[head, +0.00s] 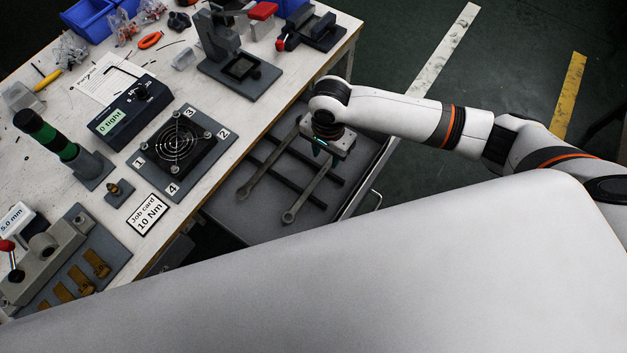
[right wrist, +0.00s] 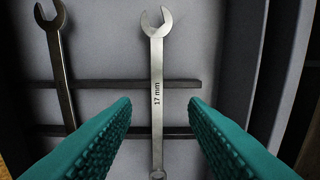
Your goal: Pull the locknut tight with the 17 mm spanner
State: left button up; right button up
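The 17 mm spanner (right wrist: 157,85) lies on dark cross rails in an open drawer, its open jaw at the top of the right wrist view. It also shows in the head view (head: 309,192), its upper part hidden by my gripper. My right gripper (head: 320,158) is above the drawer. In the right wrist view its green fingers (right wrist: 160,135) are spread apart on either side of the spanner's shaft, with gaps to both sides. A small brass-coloured fitting (head: 115,188) sits on a grey block on the bench; I cannot tell whether it carries the locknut. My left gripper is not in view.
A second, darker spanner (right wrist: 60,70) lies to the left in the drawer (head: 225,205). The bench (head: 210,180) holds a fan on a numbered plate (head: 178,150), a job card (head: 148,214) reading 10 Nm, and a box (head: 131,108) reading "0 tight".

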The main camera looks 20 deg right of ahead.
aim_at(323, 172)
jog(key=shift+w+f, duration=0.15)
jog(key=shift+f, duration=0.35)
jog(key=f, duration=0.2)
jog(key=shift+a+f, duration=0.25)
jog(key=shift+f, duration=0.1)
notch_tip(323, 172, down, 2)
jog(key=shift+f, duration=0.3)
jog(key=shift+c, duration=0.6)
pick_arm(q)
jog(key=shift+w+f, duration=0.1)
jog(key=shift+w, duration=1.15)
pick_arm(e)
grip_shut()
